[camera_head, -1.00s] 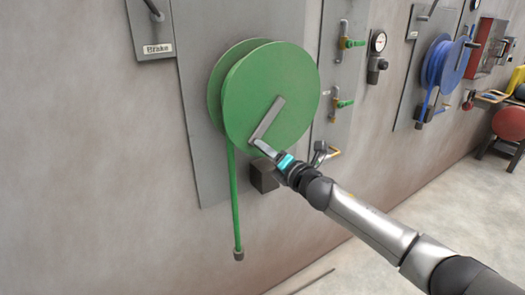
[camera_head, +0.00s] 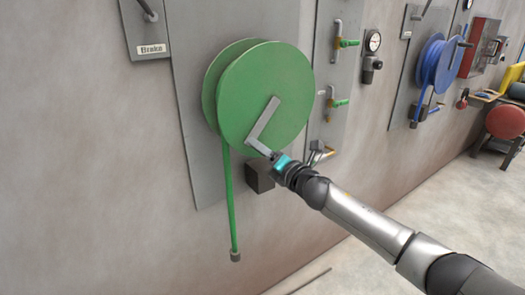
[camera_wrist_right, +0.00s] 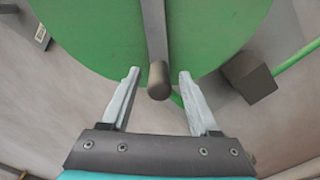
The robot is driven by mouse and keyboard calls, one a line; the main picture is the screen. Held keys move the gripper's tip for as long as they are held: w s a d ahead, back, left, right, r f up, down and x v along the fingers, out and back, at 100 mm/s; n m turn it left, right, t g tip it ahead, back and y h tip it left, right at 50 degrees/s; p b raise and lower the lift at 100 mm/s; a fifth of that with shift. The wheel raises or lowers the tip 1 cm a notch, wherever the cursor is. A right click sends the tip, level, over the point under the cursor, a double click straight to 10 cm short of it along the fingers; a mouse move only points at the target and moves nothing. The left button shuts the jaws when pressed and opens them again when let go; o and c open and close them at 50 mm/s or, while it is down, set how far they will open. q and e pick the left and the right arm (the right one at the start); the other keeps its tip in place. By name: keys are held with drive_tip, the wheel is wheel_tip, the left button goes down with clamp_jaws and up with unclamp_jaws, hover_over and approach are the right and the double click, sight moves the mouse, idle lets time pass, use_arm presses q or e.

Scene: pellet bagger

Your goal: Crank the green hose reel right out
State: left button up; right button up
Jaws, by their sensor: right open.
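The green hose reel (camera_head: 283,85) is mounted on a grey wall plate, with its hose (camera_head: 230,205) hanging down to a nozzle end. A grey crank arm (camera_head: 263,121) runs from the reel's face to its lower edge. In the right wrist view the crank handle (camera_wrist_right: 158,80) is a rounded grey-brown knob between the fingertips, with a gap on both sides. My right gripper (camera_wrist_right: 158,75) is open around the handle; in the head view it shows at the crank's lower end (camera_head: 272,156). My left gripper is not in view.
A dark block (camera_head: 260,176) sits on the plate just below the reel. Green-handled valves (camera_head: 338,103) and a gauge (camera_head: 372,42) are to the right. A blue reel (camera_head: 437,66) is farther right. A brake lever plate (camera_head: 152,49) is upper left.

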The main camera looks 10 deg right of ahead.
drive_tip(key=shift+s, duration=0.1)
drive_tip(key=b+v, duration=0.1)
drive_tip(key=v, duration=1.4)
